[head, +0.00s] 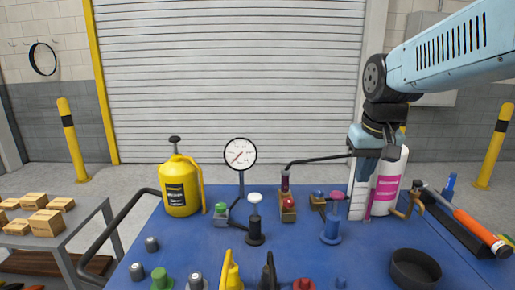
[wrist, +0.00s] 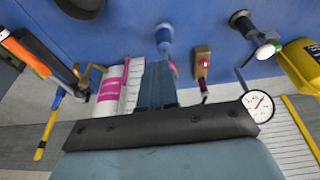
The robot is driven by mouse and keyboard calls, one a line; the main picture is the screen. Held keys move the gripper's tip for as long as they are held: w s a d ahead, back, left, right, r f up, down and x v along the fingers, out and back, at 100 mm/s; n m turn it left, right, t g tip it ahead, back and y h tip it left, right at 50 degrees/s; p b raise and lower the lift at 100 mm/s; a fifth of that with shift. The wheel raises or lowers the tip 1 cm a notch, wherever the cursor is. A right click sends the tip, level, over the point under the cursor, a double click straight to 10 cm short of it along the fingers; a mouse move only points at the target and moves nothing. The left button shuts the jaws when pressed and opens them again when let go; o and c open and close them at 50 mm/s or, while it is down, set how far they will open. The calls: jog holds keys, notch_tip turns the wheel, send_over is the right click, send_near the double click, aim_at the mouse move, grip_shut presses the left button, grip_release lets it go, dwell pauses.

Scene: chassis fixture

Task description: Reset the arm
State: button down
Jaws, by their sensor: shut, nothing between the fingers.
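My arm reaches in from the upper right in the head view, and my gripper (head: 368,176) points down over the right part of the blue bench (head: 200,238). Its fingers are shut and empty. They hang just in front of a white cylinder with a magenta label (head: 389,184). In the wrist view my gripper (wrist: 158,66) shows as a narrow blue-grey shape, with the white cylinder (wrist: 108,92) close on its left. Whether the fingers touch anything cannot be told.
A round gauge (head: 240,154), a yellow canister (head: 180,185) and several valves stand on the bench. A purple-topped blue valve (head: 331,229) is near my gripper. A black bowl (head: 415,268) and an orange-handled tool (head: 476,230) lie to the right.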

jog(key=s+f+t, duration=0.1)
jog(key=s+t, duration=0.1)
jog(key=s, duration=0.7)
jog(key=shift+s+d+f, duration=0.15)
dwell(1.6)
